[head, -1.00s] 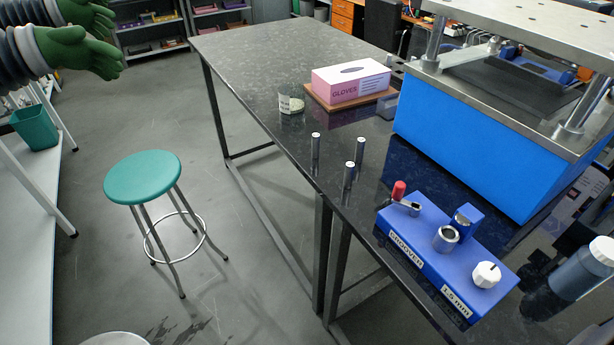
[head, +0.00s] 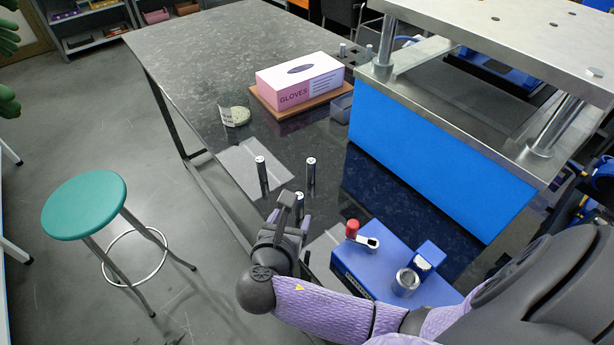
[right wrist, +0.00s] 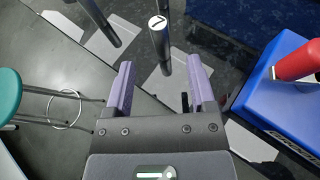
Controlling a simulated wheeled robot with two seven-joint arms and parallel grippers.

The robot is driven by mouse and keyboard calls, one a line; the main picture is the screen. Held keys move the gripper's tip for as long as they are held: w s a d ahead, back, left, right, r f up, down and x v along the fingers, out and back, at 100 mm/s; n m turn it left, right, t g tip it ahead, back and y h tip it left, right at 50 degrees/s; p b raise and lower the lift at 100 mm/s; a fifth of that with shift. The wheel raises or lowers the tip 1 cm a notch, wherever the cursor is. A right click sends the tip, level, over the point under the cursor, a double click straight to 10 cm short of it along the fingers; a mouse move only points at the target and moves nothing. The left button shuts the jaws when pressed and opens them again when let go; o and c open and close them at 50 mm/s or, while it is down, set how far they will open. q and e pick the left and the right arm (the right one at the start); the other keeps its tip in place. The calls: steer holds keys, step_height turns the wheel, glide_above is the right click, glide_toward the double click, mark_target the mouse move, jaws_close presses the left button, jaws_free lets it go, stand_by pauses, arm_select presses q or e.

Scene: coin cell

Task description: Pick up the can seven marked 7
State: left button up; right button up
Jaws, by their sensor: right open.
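Three slim upright cylinders with pale tops stand on the dark table. The one marked 7, can seven (right wrist: 160,44), shows its number in the right wrist view, ahead and between the finger lines; I take it as the nearest cylinder (head: 299,199) in the head view, partly hidden by my gripper. A second cylinder (head: 262,176) stands left, also in the right wrist view (right wrist: 101,22); a third (head: 310,172) stands behind. My right gripper (head: 294,211) is open and empty, close to can seven; its purple fingers (right wrist: 160,64) show in the right wrist view.
A blue groover block (head: 385,268) with a red-knobbed lever (head: 352,229) sits right of my gripper. A big blue press (head: 440,150) stands beyond. A glove box (head: 300,82) and a glass jar (head: 234,114) lie farther back. A green stool (head: 84,204) stands left.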

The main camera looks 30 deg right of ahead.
mark_target(298, 204)
steer(key=shift+w+d, duration=0.1)
steer(key=b+x, duration=0.1)
steer(key=x, duration=0.1)
steer(key=shift+w+d+f+b, duration=0.1)
steer(key=shift+d+f+b, duration=0.1)
steer(key=shift+b, duration=0.15)
steer(key=b+x, duration=0.2)
steer(key=x, duration=0.3)
steer(key=shift+w+d, duration=0.15)
steer(key=shift+w+d+f, duration=0.1)
steer(key=shift+w+d, duration=0.1)
steer(key=shift+w, duration=0.05)
arm_select(q)
steer(key=f, duration=0.1)
steer(key=s+a+f, duration=0.1)
steer(key=f, duration=0.2)
steer(key=shift+s+a, duration=0.25)
steer(key=shift+a, duration=0.15)
arm_select(e)
steer(key=shift+c, duration=0.5)
arm_select(q)
steer(key=shift+d, duration=0.2)
arm_select(e)
jaws_close()
